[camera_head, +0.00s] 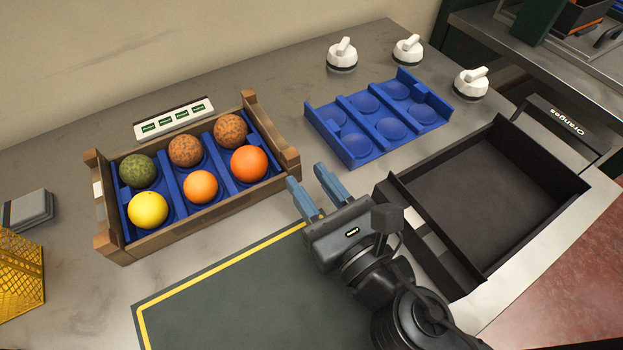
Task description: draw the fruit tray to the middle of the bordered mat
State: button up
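The fruit tray, a brown wooden crate (178,233) with a blue insert, stands on the counter at the left, behind the mat. In it sit a green fruit (138,170), a yellow one (148,210), two brown-speckled ones (186,150) and two orange ones (248,163). The dark mat (235,305) with a yellow border lies at the bottom, partly cut off by the frame and covered by my arm. My gripper (309,183) is open and empty, its two blue fingers apart, just right of the crate's right end and apart from it.
An empty blue insert (352,152) lies behind my gripper. A black bin (485,200) labelled Oranges is at the right. Several white knobs (342,55) stand at the back. A grey box (28,209) and a yellow basket (20,275) are at the left. Counter shows between crate and mat.

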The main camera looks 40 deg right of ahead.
aim_at(294, 159)
jog(key=w+p, duration=0.1)
jog(key=w, duration=0.2)
jog(key=w+d+p, duration=0.1)
jog(key=w+p, duration=0.1)
jog(key=w, duration=0.1)
jog(key=shift+d+r, duration=0.1)
jog(key=shift+r, duration=0.05)
jog(key=shift+w+d+p, duration=0.15)
jog(key=shift+w+p, duration=0.15)
jog(key=shift+w, duration=0.45)
grip_shut()
